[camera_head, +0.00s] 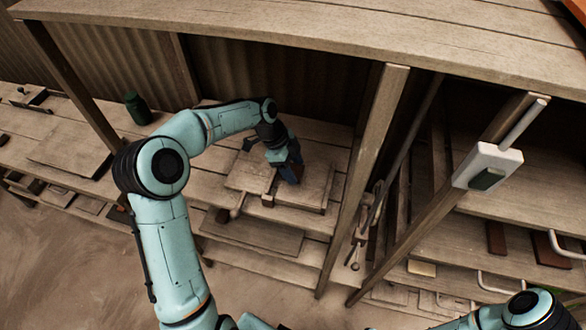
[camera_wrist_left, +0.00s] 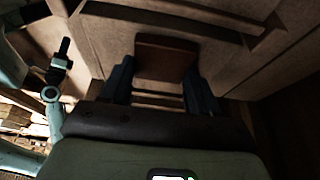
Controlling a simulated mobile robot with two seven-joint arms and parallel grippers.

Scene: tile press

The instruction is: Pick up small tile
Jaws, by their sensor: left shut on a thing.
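The small tile (camera_wrist_left: 165,58) is a dark reddish-brown block. In the left wrist view it sits between the two blue fingers of my left gripper (camera_wrist_left: 160,88), which is shut on it. In the head view my left gripper (camera_head: 290,172) points down over wooden boards on the workbench, at the back under the roof. The tile cannot be made out there, as the gripper hides it. My right gripper is out of the picture; only part of that arm shows at the lower right.
A wooden post (camera_head: 365,170) stands just right of my left gripper. The plank roof (camera_head: 330,25) hangs above the bench. A dark green canister (camera_head: 137,108) stands at the left. A shelf rack (camera_head: 530,205) with brown tiles is at the right.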

